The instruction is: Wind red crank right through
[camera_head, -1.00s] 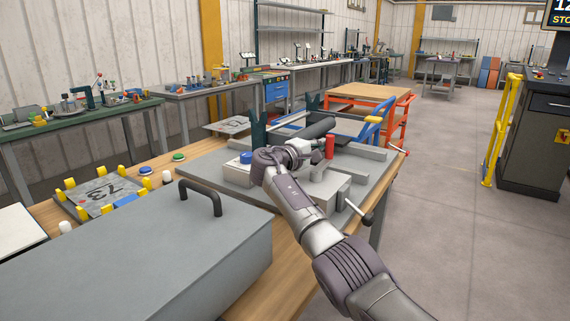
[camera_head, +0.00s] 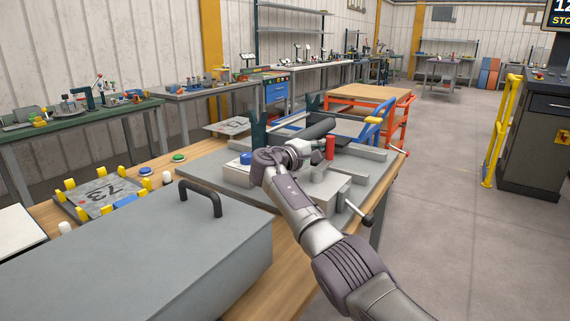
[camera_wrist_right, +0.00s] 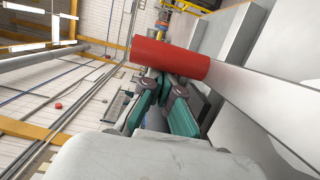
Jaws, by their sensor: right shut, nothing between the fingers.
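The red crank grip (camera_head: 330,147) is a short upright red cylinder on the grey bender (camera_head: 229,190) on the wooden bench. In the right wrist view the red grip (camera_wrist_right: 170,58) lies across the picture just beyond my fingertips. My right gripper (camera_head: 317,148) is beside the grip, on its left in the head view. Its green-padded fingers (camera_wrist_right: 162,84) are shut with nothing between them. I cannot tell whether they touch the grip. The gripper and wrist hide part of the crank's arm. My left gripper is not in view.
A dark roller (camera_head: 318,128) lies close behind my right gripper. A ball-ended lever (camera_head: 359,212) sticks out at the bender's front right. A grey box with a black handle (camera_head: 204,196) stands in front. A blue button (camera_head: 246,158) is left of my wrist.

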